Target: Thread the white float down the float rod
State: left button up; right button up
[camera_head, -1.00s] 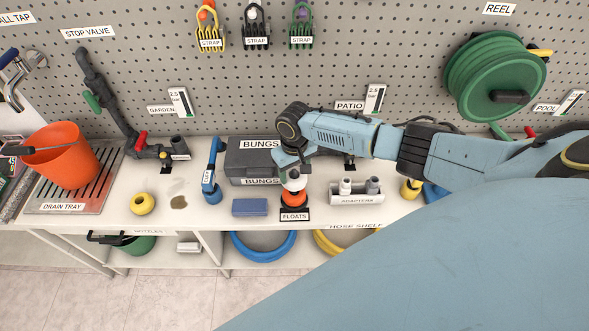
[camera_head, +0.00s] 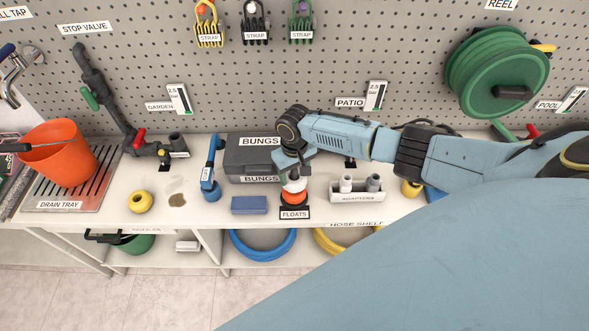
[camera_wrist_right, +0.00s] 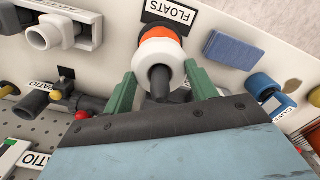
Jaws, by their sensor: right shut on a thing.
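The white float (camera_wrist_right: 171,50) is a thick ring. In the right wrist view the dark float rod (camera_wrist_right: 160,84) shows through its hole, with the rod's end sticking out on the near side, so the float sits around the rod. The orange float (camera_wrist_right: 158,34) is just beyond it, close against it. In the head view the white float (camera_head: 294,185) is just above the orange float (camera_head: 294,198) at the FLOATS stand. My right gripper (camera_wrist_right: 160,68) is shut on the white float, one green finger on each side. My left gripper is out of view.
A grey BUNGS case (camera_head: 252,160) stands close behind and left of the float stand. A blue block (camera_head: 249,205) lies to the left. The ADAPTORS holder (camera_head: 356,197) stands to the right. The shelf's front edge is close in front of the stand.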

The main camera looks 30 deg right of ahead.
jog(key=shift+f, duration=0.45)
jog(key=o, duration=1.2)
jog(key=shift+c, duration=0.2)
jog(key=shift+r, duration=0.1)
notch_tip(320, 180, up, 5)
jog(key=p, duration=0.5)
